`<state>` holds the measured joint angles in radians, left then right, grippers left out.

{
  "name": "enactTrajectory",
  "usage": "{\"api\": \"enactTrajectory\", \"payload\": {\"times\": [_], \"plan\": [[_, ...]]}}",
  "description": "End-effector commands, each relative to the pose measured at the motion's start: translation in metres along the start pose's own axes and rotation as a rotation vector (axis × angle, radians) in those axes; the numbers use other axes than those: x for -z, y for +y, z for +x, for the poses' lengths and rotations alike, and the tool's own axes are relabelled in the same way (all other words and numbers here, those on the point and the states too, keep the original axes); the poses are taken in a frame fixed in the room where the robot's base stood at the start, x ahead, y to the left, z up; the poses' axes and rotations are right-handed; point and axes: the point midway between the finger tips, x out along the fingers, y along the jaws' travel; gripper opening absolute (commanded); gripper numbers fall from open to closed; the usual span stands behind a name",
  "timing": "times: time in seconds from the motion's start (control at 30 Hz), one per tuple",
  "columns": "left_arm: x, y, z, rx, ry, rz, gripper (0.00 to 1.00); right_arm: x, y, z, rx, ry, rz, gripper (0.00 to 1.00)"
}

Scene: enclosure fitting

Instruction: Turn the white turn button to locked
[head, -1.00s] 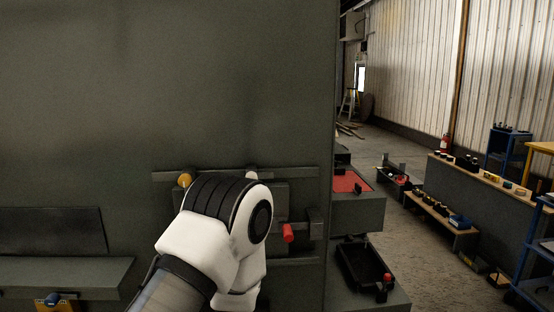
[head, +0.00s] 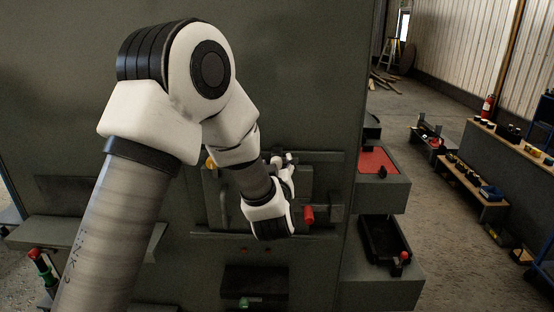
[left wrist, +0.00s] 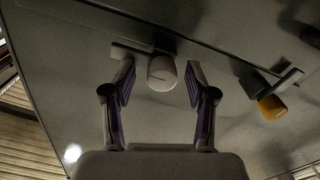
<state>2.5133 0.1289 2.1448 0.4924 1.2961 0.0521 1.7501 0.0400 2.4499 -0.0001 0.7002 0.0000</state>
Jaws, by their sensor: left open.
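The white turn button (left wrist: 162,73) shows in the left wrist view as a pale, rounded knob beside a flat grey bar. My left gripper (left wrist: 160,68) is open, with one fingertip on each side of the button. Gaps show between the fingers and the knob, and I cannot tell how deep the fingers reach around it. In the head view my left gripper (head: 284,163) is at the grey panel, small and partly hidden by my own wrist. The button cannot be made out clearly there. My right gripper is not in view.
A yellow knob (left wrist: 271,108) sits near the white one on the same panel. A red knob (head: 309,215) sticks out at lower right of my wrist. A red-topped shelf (head: 377,160) and a black tray (head: 384,240) stand right of the cabinet.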

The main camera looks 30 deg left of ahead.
Motion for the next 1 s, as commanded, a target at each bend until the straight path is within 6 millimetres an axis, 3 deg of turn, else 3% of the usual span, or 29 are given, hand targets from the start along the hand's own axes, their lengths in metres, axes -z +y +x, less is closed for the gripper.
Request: {"api": "enactTrajectory", "payload": {"times": [0.17, 0.3, 0.73, 1.0], "plan": [[-0.0010, -0.0002, -0.0002, 0.000, -0.001, 0.001, 0.51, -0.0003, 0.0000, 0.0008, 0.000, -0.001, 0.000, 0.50], [-0.0011, -0.0002, -0.0004, 0.000, -0.001, 0.001, 0.02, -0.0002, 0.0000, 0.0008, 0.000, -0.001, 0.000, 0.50], [-0.0023, -0.0004, -0.0007, -0.001, -0.004, 0.026, 0.00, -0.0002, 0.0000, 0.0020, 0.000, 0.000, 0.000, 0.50], [-0.0033, -0.0004, -0.0008, -0.001, -0.005, 0.149, 0.00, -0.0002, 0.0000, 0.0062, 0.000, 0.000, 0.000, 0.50]]}}
